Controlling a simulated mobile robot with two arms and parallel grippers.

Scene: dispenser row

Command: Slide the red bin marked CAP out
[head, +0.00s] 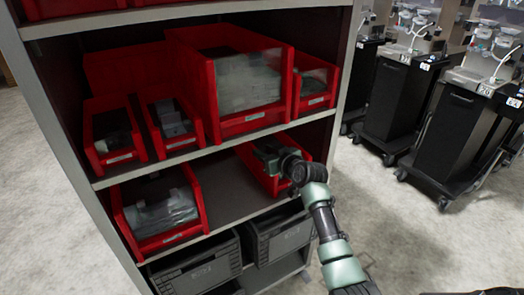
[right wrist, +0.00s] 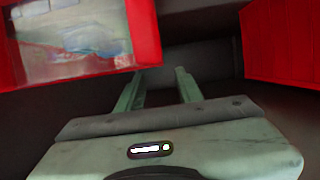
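Several red bins stand on the shelves, and their labels are too small to read, so I cannot tell which one is marked CAP. A red bin (head: 257,175) is on the lower shelf at the right, partly hidden by my right arm. My right gripper (head: 262,152) is at this bin, at its upper part. In the right wrist view the gripper's two green fingers (right wrist: 160,82) stand apart with nothing seen between them. Red bin surfaces show at upper left (right wrist: 145,35) and right (right wrist: 285,45) of that view, clear of the fingertips. My left gripper is not in view.
Another red bin (head: 200,190) with wrapped contents is at left on the same shelf, with bare shelf (head: 228,190) between. Red bins fill the shelf above, including a large one (head: 285,75). Grey crates (head: 205,275) stand below. Black carts (head: 395,100) are at right; the floor there is open.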

